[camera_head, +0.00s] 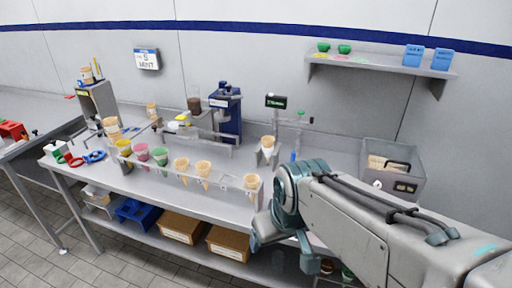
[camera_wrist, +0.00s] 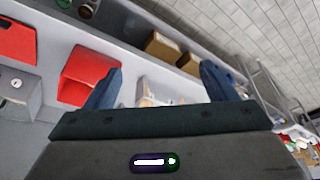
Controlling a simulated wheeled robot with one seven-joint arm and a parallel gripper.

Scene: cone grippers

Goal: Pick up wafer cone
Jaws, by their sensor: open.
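Several tan cones hang in a clear rack (camera_head: 225,180) along the counter's front edge in the head view. Two cones (camera_head: 182,165) (camera_head: 203,170) are near its middle, and one cone (camera_head: 251,182) is at its right end. Another cone (camera_head: 267,143) stands in a small holder behind the rack. I cannot tell which one is the wafer cone. My gripper (camera_head: 281,248) is in front of the counter, right of and below the right-end cone, open and apart from it. In the wrist view my gripper (camera_wrist: 160,82) shows both fingers spread, with no cone clearly between them.
The counter (camera_head: 135,185) also bears colored cups (camera_head: 141,153), a blue machine (camera_head: 226,112) and a grey bin (camera_head: 394,168). Cardboard boxes (camera_head: 229,242) and a blue crate (camera_head: 137,213) sit on the lower shelf. Red bins (camera_wrist: 86,75) show in the wrist view. Open floor lies in front.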

